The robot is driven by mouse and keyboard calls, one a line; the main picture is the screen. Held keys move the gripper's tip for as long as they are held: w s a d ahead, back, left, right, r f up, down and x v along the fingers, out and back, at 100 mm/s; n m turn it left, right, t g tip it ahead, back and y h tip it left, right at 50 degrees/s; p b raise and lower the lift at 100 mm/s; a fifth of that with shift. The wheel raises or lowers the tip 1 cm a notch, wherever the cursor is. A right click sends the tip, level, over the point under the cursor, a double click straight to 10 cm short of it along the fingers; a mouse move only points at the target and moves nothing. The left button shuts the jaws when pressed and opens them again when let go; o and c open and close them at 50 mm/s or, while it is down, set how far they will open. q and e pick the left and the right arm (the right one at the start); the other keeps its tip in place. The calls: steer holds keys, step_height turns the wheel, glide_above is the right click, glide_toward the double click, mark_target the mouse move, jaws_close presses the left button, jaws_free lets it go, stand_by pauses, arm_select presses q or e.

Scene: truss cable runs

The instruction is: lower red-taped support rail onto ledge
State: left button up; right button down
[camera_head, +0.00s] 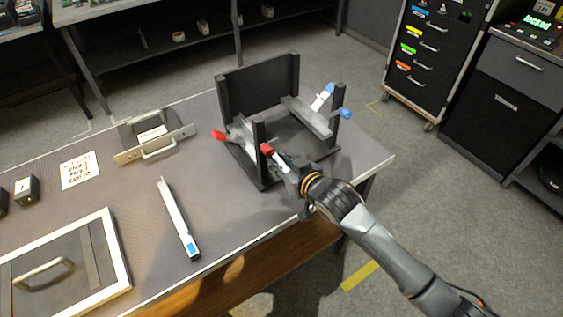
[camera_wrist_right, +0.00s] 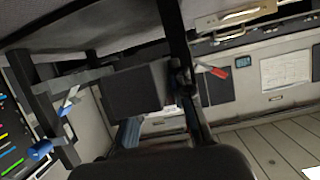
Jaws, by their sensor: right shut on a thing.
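A black frame (camera_head: 258,88) with upright posts stands on the table. The red-taped support rail (camera_head: 243,131) is a grey bar at the left of the frame, partly behind the near post. One red end (camera_head: 218,135) sticks out to the left; another red piece (camera_head: 267,149) shows beside my right gripper (camera_head: 279,162). That gripper is shut on the rail near the frame's front post. In the right wrist view, a red end (camera_wrist_right: 218,72) shows beyond a dark post, and my fingers (camera_wrist_right: 163,128) reach in from below. The ledge cannot be made out clearly. My left gripper is out of view.
A grey rail (camera_head: 306,116) with blue ends (camera_head: 346,113) sits at the frame's right. A loose blue-marked bar (camera_head: 178,218), a handled plate (camera_head: 155,145), a note (camera_head: 80,170) and a framed panel (camera_head: 118,262) lie on the table. The table's front right is clear.

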steer(key=c, duration=1.3)
jaws_free()
steer(key=shift+f, duration=0.4)
steer(key=shift+o, duration=1.1)
steer(key=shift+w+a+f, duration=0.15)
steer(key=shift+a, duration=0.1)
steer(key=shift+w+a, duration=0.2)
steer(key=shift+w, duration=0.15)
steer(key=shift+s+d, duration=0.1)
steer(key=shift+d, duration=0.2)
steer(key=v, duration=1.2)
